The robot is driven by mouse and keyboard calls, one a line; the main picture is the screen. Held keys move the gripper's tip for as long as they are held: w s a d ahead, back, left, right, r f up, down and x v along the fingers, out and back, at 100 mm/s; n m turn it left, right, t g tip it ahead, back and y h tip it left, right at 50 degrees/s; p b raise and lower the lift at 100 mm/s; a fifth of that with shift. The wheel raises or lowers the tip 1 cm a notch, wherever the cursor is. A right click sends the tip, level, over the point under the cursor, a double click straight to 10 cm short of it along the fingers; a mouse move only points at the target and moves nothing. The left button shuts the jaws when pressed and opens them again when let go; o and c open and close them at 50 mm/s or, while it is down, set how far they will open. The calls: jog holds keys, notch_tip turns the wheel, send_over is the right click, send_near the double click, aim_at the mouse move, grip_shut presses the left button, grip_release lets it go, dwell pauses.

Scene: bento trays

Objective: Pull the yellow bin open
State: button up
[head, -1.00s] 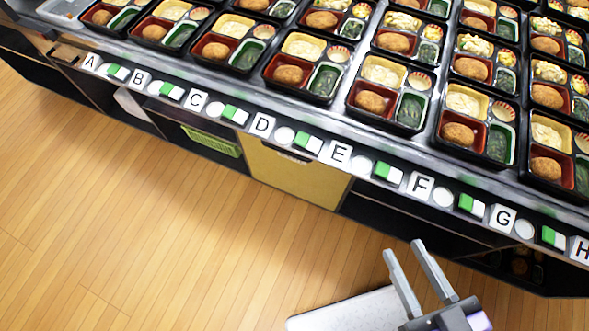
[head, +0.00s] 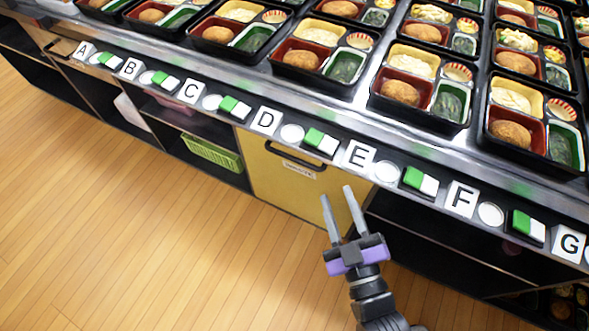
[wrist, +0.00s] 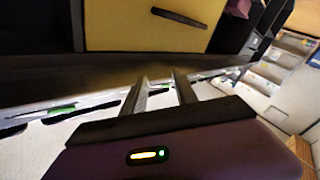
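The yellow bin (head: 278,187) is a flat yellow front set under the counter, below the letters D and E. It looks closed, flush with the cabinet. Its dark bar handle (head: 292,157) runs along the upper part, with a small white label below it. My gripper (head: 336,193) is open and empty, at the right edge of the bin front in the head view, to the right of and lower than the handle. In the wrist view, the yellow bin (wrist: 140,32) and its handle (wrist: 180,18) lie beyond my open fingers (wrist: 160,79), apart from them.
The counter above holds rows of bento trays (head: 418,90). Its front edge carries letter tiles, white discs and green-white blocks. Left of the bin, an open shelf holds a green basket (head: 211,152). Right of it are dark open shelves (head: 440,235). The wooden floor (head: 130,230) in front is clear.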

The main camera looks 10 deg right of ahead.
aim_at(295, 158)
jog(key=w+a+f+n+y+b, duration=0.1)
jog(key=w+a+f+n+b, duration=0.25)
jog(key=w+f+n, duration=0.85)
jog(key=shift+w+a+r+n, duration=0.25)
jog(key=shift+w+r+n, duration=0.3)
jog(key=shift+w, duration=0.4)
jog(key=shift+w+a+r+n, duration=0.3)
jog(key=shift+w+r, duration=0.35)
jog(key=shift+w, duration=0.25)
jog(key=shift+w+a+r+n, duration=0.2)
jog(key=shift+w+r+n, duration=0.35)
jog(key=shift+w, duration=0.4)
jog(key=shift+c, duration=0.2)
grip_shut()
